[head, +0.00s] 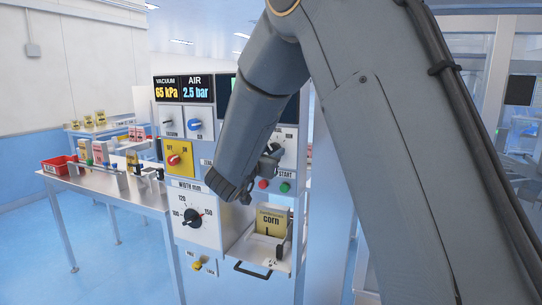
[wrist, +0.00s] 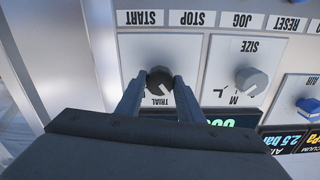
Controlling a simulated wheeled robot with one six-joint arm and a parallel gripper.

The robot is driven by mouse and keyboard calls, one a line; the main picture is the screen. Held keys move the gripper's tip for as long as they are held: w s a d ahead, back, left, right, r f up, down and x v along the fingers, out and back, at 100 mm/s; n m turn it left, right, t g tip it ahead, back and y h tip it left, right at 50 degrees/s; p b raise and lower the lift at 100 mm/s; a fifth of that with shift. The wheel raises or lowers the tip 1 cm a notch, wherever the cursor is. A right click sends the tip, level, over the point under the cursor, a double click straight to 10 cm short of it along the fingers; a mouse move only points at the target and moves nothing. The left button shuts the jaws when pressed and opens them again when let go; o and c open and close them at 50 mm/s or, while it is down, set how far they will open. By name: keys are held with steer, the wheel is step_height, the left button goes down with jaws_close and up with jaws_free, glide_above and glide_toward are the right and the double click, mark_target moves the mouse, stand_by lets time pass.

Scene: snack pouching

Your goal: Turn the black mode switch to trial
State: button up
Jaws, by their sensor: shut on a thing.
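The black mode switch (wrist: 159,79) is a round knob on a white panel plate (wrist: 134,55), seen upside down in the wrist view. The word TRIAL is printed just below it in that picture. My gripper (wrist: 160,86) has one finger on each side of the knob and is shut on it. I cannot tell surely which way the knob's pointer faces.
Close by in the wrist view are a grey SIZE knob (wrist: 250,81) and a blue AIR knob (wrist: 309,106). Below the gripper in the head view are a red button (head: 263,184), a green START button (head: 285,187) and a corn pouch (head: 272,220) in an open drawer.

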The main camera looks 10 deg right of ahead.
steer(key=m+b, duration=0.3)
steer(key=m, duration=0.1)
steer(key=shift+f+b, duration=0.1)
steer(key=shift+b, duration=0.3)
steer(key=shift+m+b, duration=1.35)
steer(key=shift+m, duration=0.15)
steer(key=o, duration=1.1)
steer(key=shift+c, duration=0.2)
steer(key=shift+s+a, duration=0.1)
steer(key=b+v, duration=0.2)
steer(key=v, duration=0.5)
steer(key=shift+s, duration=0.25)
steer(key=shift+a, duration=0.15)
